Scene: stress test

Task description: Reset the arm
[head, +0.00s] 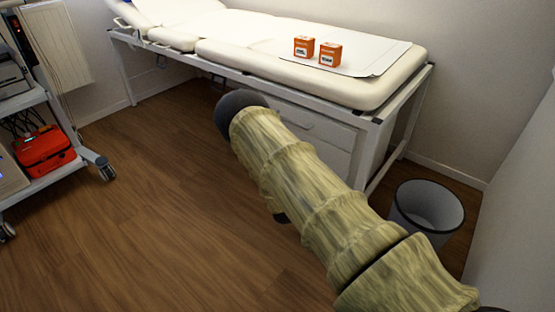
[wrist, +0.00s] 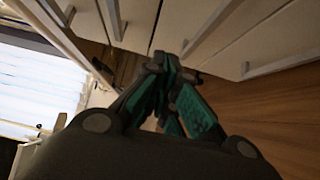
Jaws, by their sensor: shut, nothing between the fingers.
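My arm (head: 300,185) has a pale wood-like surface and reaches from the lower right of the head view toward the middle, ending in a dark rounded joint. It is bent and held above the floor in front of the bed. My gripper (wrist: 162,65) shows in the wrist view with dark and teal fingers. The fingers are together, with nothing between them. In the head view the gripper is hidden behind the arm, apart perhaps from a small dark piece below it.
A padded examination bed (head: 380,92) bears two orange boxes (head: 304,47) (head: 330,54) on a white sheet (head: 375,62). White drawers (head: 315,125) stand underneath. A grey bin (head: 428,208) stands at right, a trolley (head: 75,165) with a red case (head: 43,150) at left. Wooden floor (head: 140,220) is clear between.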

